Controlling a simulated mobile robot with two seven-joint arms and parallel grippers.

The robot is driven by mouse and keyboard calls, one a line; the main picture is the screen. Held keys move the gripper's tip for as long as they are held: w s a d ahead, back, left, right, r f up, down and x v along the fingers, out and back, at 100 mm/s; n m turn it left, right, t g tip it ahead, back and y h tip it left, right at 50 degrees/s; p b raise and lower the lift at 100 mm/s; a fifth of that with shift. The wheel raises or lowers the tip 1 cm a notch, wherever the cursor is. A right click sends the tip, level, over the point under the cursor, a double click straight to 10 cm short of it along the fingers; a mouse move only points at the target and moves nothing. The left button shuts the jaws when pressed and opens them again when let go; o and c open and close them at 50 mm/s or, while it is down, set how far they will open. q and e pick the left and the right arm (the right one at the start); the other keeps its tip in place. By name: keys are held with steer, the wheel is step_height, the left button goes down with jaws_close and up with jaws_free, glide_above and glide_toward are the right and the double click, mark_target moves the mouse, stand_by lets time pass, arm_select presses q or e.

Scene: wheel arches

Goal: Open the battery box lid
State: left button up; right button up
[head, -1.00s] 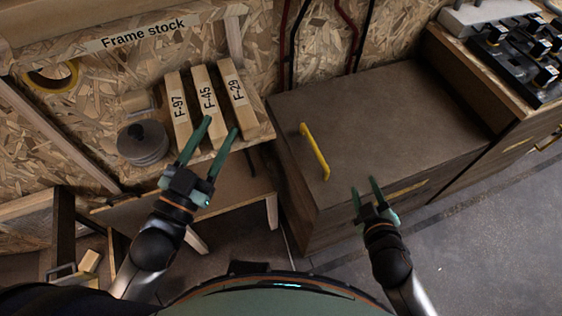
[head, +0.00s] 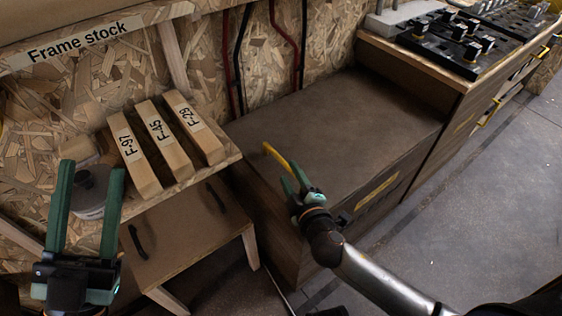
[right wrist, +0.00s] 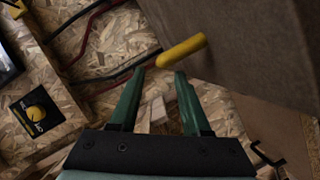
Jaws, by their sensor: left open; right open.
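The battery box is a brown box whose flat lid (head: 345,125) looks closed, with a yellow handle (head: 276,155) on its left part. My right gripper (head: 290,176) is open at the near end of this handle and partly hides it. In the right wrist view the yellow handle (right wrist: 182,51) lies just beyond the fingertips of my right gripper (right wrist: 162,74), nearer the right finger. I cannot tell whether they touch. My left gripper (head: 90,170) is open and empty, in front of the shelf at the left.
A wooden shelf (head: 205,172) left of the box bears three labelled wooden blocks (head: 150,148) and grey discs (head: 88,190). A cabinet with black switch gear (head: 455,40) stands at the back right. Red and black cables (head: 230,60) run up the wall. The floor at right is clear.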

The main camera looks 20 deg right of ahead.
mark_target(285, 166)
steer(key=b+x, duration=0.1)
steer(key=x, duration=0.4)
steer(key=shift+w+f, duration=0.15)
steer(key=shift+w, duration=0.15)
arm_select(q)
steer(key=shift+s+d+r+m+h, duration=0.1)
steer(key=shift+s+r+m+h, duration=0.15)
steer(key=shift+s+m+h, duration=0.3)
steer(key=shift+s+d+r+m+h, duration=0.1)
steer(key=shift+s+r+m+h, duration=0.2)
steer(key=shift+h, duration=0.35)
arm_select(e)
steer(key=shift+w+f, duration=0.1)
steer(key=shift+w, duration=0.5)
arm_select(q)
steer(key=shift+f, duration=0.1)
arm_select(e)
jaws_close()
